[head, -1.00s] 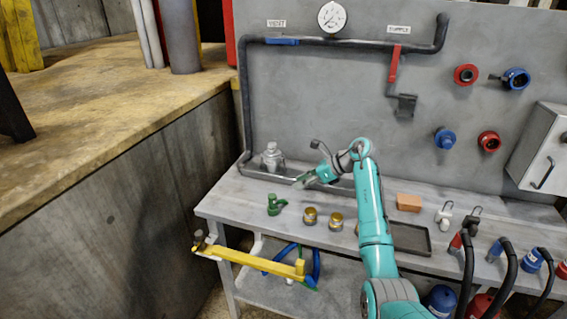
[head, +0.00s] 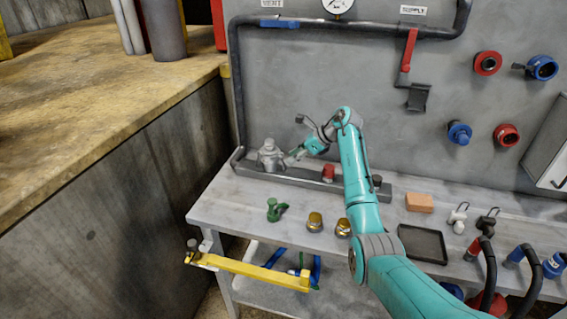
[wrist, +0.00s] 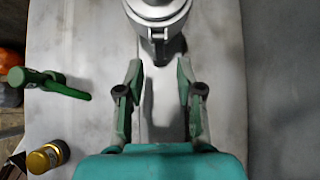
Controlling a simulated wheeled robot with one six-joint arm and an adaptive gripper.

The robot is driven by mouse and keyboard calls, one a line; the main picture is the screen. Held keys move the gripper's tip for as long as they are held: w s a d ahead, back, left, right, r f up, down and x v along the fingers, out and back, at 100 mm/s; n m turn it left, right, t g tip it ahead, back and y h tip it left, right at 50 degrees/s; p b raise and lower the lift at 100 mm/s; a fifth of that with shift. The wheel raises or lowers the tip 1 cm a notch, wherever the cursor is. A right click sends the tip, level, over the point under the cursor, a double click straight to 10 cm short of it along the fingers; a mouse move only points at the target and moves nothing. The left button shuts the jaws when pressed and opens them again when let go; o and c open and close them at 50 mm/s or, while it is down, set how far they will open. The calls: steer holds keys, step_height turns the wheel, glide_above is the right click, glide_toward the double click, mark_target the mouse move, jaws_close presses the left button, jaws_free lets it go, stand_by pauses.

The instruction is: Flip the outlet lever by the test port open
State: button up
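A silver round fitting (head: 270,155) stands at the left end of a low rail on the bench. It also shows at the top of the wrist view (wrist: 157,10), with a dark narrow part (wrist: 160,48) below it. I cannot tell whether that part is the outlet lever or a shadow. My gripper (head: 297,154) is just right of the fitting. In the wrist view my gripper (wrist: 158,66) is open and empty, its fingers apart and short of the fitting. A blue lever (head: 280,24) and a red lever (head: 411,46) are on the wall pipe.
A red-topped part (head: 328,172) stands on the rail. A green valve piece (head: 275,209) and brass caps (head: 314,222) lie on the bench in front. A black tray (head: 422,243) and orange block (head: 419,203) are to the right. A yellow bar (head: 250,270) juts out at the front.

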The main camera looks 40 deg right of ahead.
mark_target(283, 163)
steer(key=shift+x, duration=2.7)
steer(key=shift+c, duration=0.2)
jaws_close()
